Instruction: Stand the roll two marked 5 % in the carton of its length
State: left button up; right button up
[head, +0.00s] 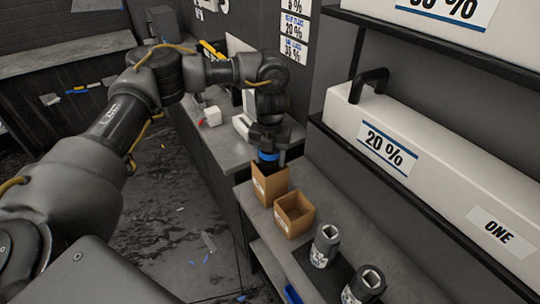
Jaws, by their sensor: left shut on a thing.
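My left gripper (268,138) points down above the bench and is shut on a dark roll with a blue band (268,156). The roll is directly over or partly in the back, taller brown carton (271,188). The carton's near wall hides its lower end, so I cannot tell how deep it is. No mark on this roll is readable. A second, lower open carton (292,221) stands just in front and looks empty. My right gripper is out of view.
A shelf on the right holds a long white box marked 20 % (387,150) and a white panel marked ONE (500,232). The grey bench (335,210) runs below it. Small items lie on the counter behind, including a white block (212,116).

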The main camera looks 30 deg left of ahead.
pick_arm(q)
jog(key=shift+d, duration=0.1)
jog(key=shift+f, duration=0.1)
jog(key=shift+f+b, duration=0.3)
jog(key=shift+f, duration=0.15)
jog(key=o, duration=0.9)
jog(key=shift+o, duration=0.2)
jog(key=shift+r, duration=0.1)
jog(key=shift+r, duration=0.25)
notch_tip(320, 180, up, 13)
jog(key=b, duration=0.1)
jog(key=shift+f, duration=0.2)
